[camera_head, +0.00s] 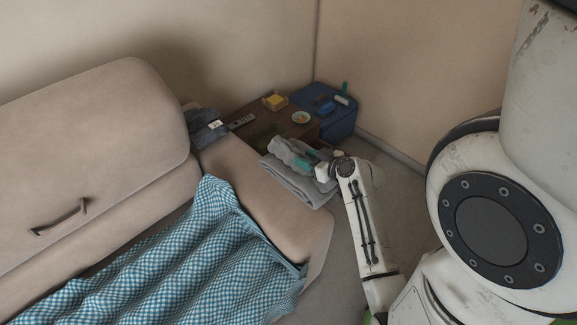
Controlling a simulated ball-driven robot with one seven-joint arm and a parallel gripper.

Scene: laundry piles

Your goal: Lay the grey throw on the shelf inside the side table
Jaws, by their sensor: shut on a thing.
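The grey throw (291,182) is a folded bundle in front of the side table, beside the sofa arm. My gripper (311,160), with teal fingers, is shut on the throw at its upper right part. The brown side table (253,120) stands behind the throw, between the sofa arm and a blue box. Its top shows, and the throw and my gripper cover much of its front. The shelf inside it is mostly hidden, so I cannot tell whether the throw touches it.
On the table top are a remote (242,122), a yellow item (275,101) and a small bowl (300,117). The blue box (343,121) with items on its lid stands right of the table. The sofa (265,205) bears a blue checked cloth (190,255) and dark folded jeans (205,130).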

